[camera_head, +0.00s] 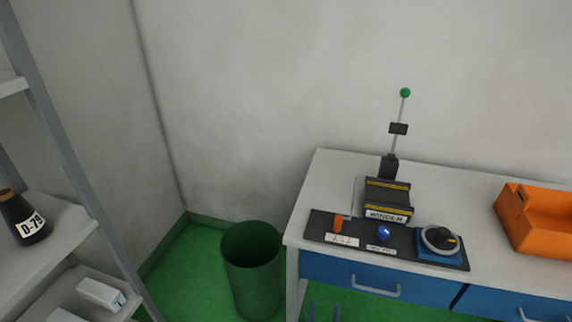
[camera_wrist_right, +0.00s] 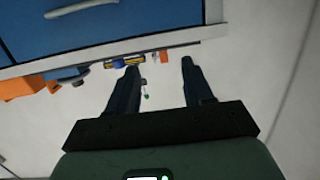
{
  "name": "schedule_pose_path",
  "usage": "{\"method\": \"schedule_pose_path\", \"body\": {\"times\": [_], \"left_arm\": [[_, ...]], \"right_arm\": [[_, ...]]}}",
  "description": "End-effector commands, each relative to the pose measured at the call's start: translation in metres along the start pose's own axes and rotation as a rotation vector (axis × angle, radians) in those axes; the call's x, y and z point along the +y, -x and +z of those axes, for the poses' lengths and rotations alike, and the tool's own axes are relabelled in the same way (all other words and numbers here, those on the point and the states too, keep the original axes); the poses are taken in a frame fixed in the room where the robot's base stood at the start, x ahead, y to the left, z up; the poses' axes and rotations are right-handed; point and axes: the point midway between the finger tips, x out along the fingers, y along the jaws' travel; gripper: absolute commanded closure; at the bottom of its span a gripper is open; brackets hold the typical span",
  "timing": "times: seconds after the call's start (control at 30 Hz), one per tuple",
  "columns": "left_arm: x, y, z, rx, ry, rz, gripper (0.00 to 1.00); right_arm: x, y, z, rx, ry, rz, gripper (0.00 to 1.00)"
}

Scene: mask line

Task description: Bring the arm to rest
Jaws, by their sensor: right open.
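My right gripper (camera_head: 324,306) shows only as two dark fingertips at the bottom edge of the head view, in front of the blue drawer front of the workbench (camera_head: 312,232). In the right wrist view the right gripper (camera_wrist_right: 159,67) has its two fingers spread wide, with nothing between them. The wrist view is turned over, and the bench objects appear small beyond the fingertips. The rest of the right arm is hidden in the head view. My left gripper is not in view.
On the bench are a black winder (camera_head: 388,197), a panel with a blue knob (camera_head: 383,233) and dial (camera_head: 440,240), and an orange bin (camera_head: 540,220). A green waste bin (camera_head: 252,270) stands left of the bench. Shelving (camera_head: 50,250) stands far left.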

Motion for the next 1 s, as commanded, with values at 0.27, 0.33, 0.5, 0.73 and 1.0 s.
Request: {"method": "schedule_pose_path", "body": {"times": [0.27,0.33,0.5,0.73,1.0], "left_arm": [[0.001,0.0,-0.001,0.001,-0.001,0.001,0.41],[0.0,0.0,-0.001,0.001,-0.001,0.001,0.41],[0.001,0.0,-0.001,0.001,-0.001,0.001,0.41],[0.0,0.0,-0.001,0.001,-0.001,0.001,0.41],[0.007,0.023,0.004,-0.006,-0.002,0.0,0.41]], "right_arm": [[0.035,0.001,0.141,-0.45,-0.009,-0.064,0.49],[0.048,0.015,0.186,-0.61,-0.032,-0.079,0.49],[0.071,0.071,0.272,-0.981,-0.12,-0.11,0.49],[0.086,0.147,0.327,-1.331,-0.243,-0.139,0.49],[0.089,0.199,0.318,-1.526,-0.324,-0.169,0.49]]}}
